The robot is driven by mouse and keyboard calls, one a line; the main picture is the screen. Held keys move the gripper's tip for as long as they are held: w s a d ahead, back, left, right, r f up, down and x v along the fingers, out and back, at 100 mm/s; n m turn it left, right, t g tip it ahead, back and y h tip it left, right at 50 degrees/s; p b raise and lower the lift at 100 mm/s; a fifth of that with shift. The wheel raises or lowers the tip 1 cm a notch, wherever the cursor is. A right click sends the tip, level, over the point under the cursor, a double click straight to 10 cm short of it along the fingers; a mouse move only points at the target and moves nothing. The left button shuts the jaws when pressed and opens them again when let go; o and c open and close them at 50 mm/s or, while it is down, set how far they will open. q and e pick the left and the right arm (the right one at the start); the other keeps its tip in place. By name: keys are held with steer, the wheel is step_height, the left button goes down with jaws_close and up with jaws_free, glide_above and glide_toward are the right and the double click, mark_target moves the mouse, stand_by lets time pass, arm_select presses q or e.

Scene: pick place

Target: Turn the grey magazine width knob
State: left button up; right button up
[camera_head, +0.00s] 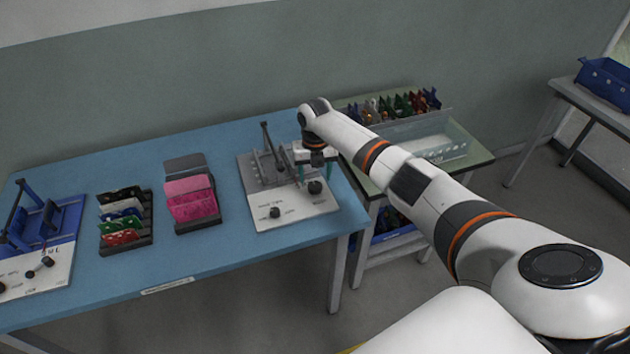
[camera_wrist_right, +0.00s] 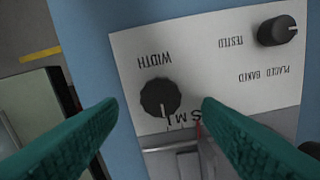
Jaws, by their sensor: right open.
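The grey magazine (camera_head: 262,170) stands on a white panel (camera_head: 290,215) at the right end of the blue table. Its dark round width knob (camera_head: 315,187) is at the panel's right, and a second dark knob (camera_head: 275,213) sits nearer the front. My right gripper (camera_head: 314,173) is over the width knob, with teal fingers pointing down. In the right wrist view, the width knob (camera_wrist_right: 160,97) appears between the open fingertips, next to the printed WIDTH and S M L. The fingers look clear of it; the height gap is hard to judge. My left gripper is out of view.
A blue magazine fixture (camera_head: 42,222) with its own knobs stands at the table's far left. Racks of green and red boards (camera_head: 123,218) and pink boards (camera_head: 190,197) stand between. A green side table (camera_head: 480,157) with a clear bin adjoins at right.

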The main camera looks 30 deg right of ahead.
mark_target(315, 185)
steer(key=shift+f, duration=1.9)
steer(key=c, duration=1)
